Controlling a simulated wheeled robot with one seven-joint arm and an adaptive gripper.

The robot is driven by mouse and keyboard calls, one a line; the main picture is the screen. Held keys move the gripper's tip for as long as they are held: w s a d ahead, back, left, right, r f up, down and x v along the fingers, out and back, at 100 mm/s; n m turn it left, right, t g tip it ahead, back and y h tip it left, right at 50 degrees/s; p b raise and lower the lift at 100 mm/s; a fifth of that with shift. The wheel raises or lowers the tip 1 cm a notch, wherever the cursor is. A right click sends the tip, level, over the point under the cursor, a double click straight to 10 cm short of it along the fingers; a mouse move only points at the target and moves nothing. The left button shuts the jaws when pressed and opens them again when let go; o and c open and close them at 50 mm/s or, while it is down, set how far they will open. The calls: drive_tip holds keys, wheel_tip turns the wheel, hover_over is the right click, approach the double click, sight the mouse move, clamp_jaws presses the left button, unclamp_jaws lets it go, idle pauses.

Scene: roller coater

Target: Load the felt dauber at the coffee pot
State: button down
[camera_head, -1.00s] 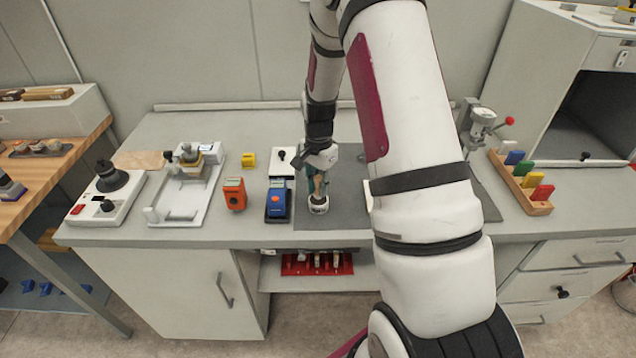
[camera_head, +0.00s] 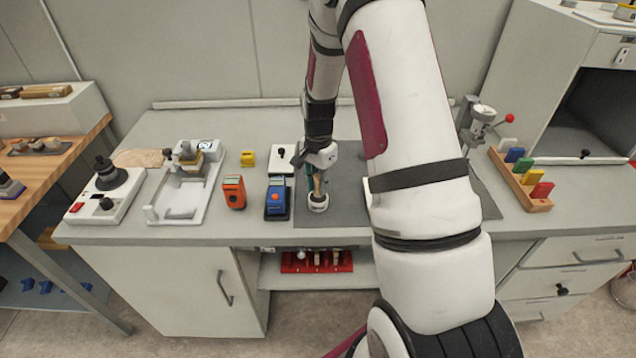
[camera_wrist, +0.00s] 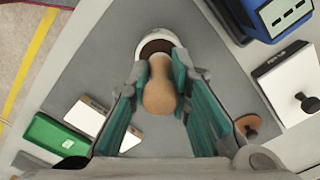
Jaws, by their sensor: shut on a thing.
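My gripper (camera_head: 317,178) points down over the grey mat right of the table's middle. In the wrist view its teal fingers (camera_wrist: 160,78) are shut on the tan wooden handle of the felt dauber (camera_wrist: 160,95). The dauber stands roughly upright. The small white coffee pot (camera_head: 318,203) is directly under it on the mat. In the wrist view the pot's white rim and brown inside (camera_wrist: 158,46) show just beyond the handle. The dauber's felt end is hidden by the handle, so I cannot tell whether it touches the brown content.
A blue device (camera_head: 277,201) and an orange one (camera_head: 234,193) stand left of the pot. A white block with a black knob (camera_wrist: 290,80) is close by. A green tray (camera_wrist: 50,137) and a pale plate (camera_wrist: 86,116) lie on the other side. A colored-block rack (camera_head: 521,183) stands right.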

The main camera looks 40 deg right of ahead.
sight(319, 176)
drive_tip(key=shift+f, duration=0.4)
idle(1.1)
drive_tip(key=shift+r+p, duration=0.55)
drive_tip(key=shift+r, duration=3)
drive_tip(key=shift+s, duration=0.1)
